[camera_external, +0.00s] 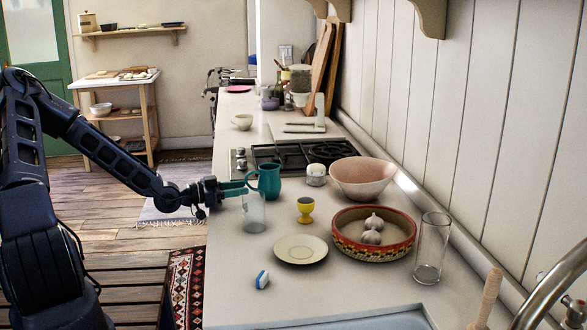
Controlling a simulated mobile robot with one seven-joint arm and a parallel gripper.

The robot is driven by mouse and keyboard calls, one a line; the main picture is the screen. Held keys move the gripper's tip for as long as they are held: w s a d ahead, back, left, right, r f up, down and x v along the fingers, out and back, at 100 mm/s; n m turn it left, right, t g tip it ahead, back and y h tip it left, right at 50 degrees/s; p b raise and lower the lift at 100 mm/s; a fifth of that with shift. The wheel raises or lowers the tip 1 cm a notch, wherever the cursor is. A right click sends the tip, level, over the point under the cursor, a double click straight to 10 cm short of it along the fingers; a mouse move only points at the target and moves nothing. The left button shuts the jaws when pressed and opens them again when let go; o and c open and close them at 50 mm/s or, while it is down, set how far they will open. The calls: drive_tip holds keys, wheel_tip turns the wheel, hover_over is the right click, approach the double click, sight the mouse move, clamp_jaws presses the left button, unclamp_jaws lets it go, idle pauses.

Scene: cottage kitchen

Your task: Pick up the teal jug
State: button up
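The teal jug (269,180) stands upright on the worktop in front of the stove, with its handle on its left side. My gripper (242,188) reaches in from the left, low over the worktop edge. Its teal fingers end right beside the jug's handle, and I cannot tell whether they touch it or go around it. The gap between the fingers is too small to make out.
A clear glass (254,216) stands just in front of the jug, close below my fingers. A yellow egg cup (305,211), a plate (300,249), a pink bowl (362,178) and a painted dish with garlic (345,247) are to the right. The worktop's front-left corner is mostly clear.

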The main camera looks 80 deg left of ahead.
sight(263, 183)
drive_tip(key=shift+w+a, duration=0.2)
drive_tip(key=shift+w, duration=0.95)
clamp_jaws()
drive_tip(key=shift+r, duration=0.1)
